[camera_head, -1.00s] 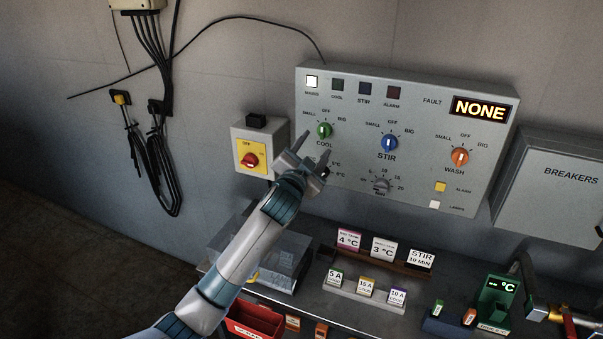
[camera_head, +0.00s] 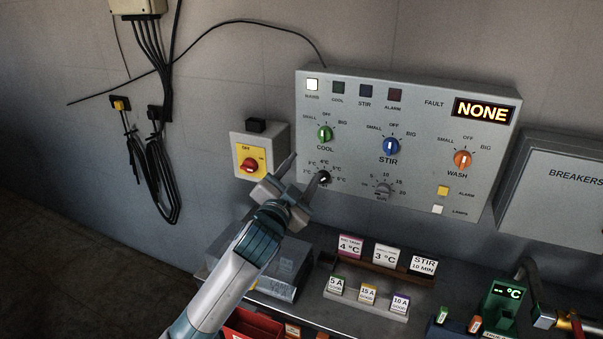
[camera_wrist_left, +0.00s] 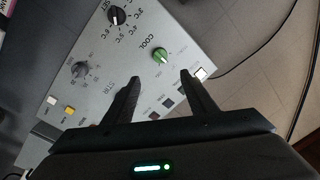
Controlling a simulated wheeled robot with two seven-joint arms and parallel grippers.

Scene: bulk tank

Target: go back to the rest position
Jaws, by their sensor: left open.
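My left gripper (camera_head: 303,176) is in front of the lower left of the grey control panel (camera_head: 420,91) in the head view. Its two fingers are apart, with nothing between them. In the left wrist view the open fingers (camera_wrist_left: 159,95) point at the panel, near the green COOL knob (camera_wrist_left: 160,55). The COOL knob also shows in the head view (camera_head: 325,134), clear of the fingers. The black temperature knob (camera_head: 323,178) is right beside the right fingertip; I cannot tell if they touch. My right gripper is not in view.
A yellow switch box with a red knob (camera_head: 250,166) is left of the gripper. The blue STIR knob (camera_head: 391,146) and orange WASH knob (camera_head: 465,159) are on the panel. Label cards (camera_head: 385,254) and a green meter (camera_head: 501,303) stand on the bench below. Cables hang on the left wall.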

